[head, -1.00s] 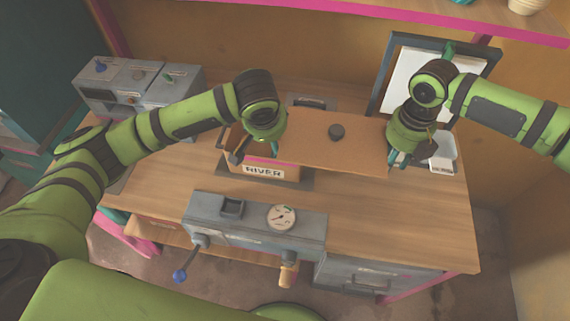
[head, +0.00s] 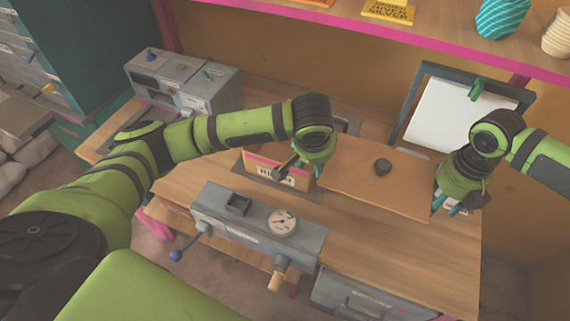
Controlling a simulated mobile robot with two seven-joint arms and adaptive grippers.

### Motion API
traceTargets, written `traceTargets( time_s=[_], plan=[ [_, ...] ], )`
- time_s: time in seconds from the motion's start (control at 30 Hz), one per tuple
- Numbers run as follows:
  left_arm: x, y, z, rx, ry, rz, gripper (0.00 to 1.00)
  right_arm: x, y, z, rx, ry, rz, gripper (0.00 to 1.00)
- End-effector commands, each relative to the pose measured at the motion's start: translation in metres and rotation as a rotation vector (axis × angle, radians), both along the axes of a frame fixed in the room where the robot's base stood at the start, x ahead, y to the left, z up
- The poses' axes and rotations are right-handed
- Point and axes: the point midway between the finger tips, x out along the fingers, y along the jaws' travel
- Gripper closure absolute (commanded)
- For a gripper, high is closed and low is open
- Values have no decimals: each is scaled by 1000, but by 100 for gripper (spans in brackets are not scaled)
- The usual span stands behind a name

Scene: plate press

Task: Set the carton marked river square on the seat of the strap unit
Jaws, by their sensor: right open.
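The carton marked river (head: 262,163) stands on a dark grey base (head: 312,190) on the table, its label partly covered by my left gripper. My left gripper (head: 299,172) is at the carton's right side; I cannot tell whether its fingers touch it or are shut. A flat brown board with a black knob (head: 345,182) spans between my two grippers. My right gripper (head: 448,206) is open at the board's right end. Which fixture is the strap unit is unclear; the grey base may be part of it.
A grey unit with a dial (head: 300,240) and levers stands at the table's front edge. A grey box with knobs (head: 205,88) is at back left. A framed white panel (head: 440,125) stands at back right. A pink-edged shelf (head: 420,42) runs above.

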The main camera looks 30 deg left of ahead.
Motion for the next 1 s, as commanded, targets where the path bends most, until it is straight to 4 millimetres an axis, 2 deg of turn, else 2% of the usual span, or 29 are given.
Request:
traceTargets(
  time_s=[0.03,0.33,0.7,1.0],
  plan=[
    [-1,-13,2,-28,-6,-20,21,-2,12,2,26,0,13,24],
    [-1,-12,4,-30,-8,-16,21,-2,12,8,26,-1,15,24],
    [0,-12,4,-31,-10,-16,21,-1,9,62,19,-3,11,24],
    [0,-12,4,-29,-12,-17,21,-1,5,80,10,-1,7,24]
  ],
)
